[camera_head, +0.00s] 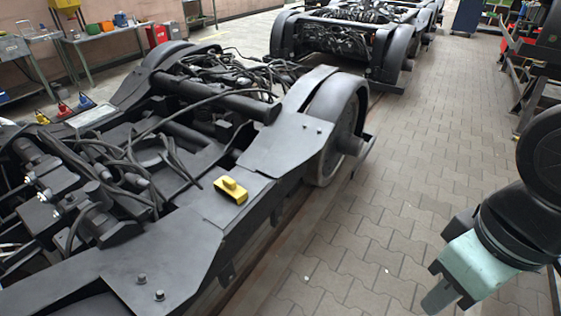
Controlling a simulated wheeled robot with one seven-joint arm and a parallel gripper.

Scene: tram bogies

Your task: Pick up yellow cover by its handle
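The yellow cover (231,190) lies on the flat dark top of the near bogie frame (195,205), close to its right-hand edge. A small raised yellow handle (229,183) stands up from its top. My gripper (438,300) is at the lower right, over the paved floor, well to the right of the cover and apart from it. Its pale green body and a grey finger show. I cannot see whether its fingers are apart.
The bogie carries cables, pipes and bolts beside the cover, and a wheel with a curved guard (338,110) rises behind it. Another bogie (345,40) stands farther back. Paved floor (400,170) right of the bogie is clear. A rack (535,60) stands at the right edge.

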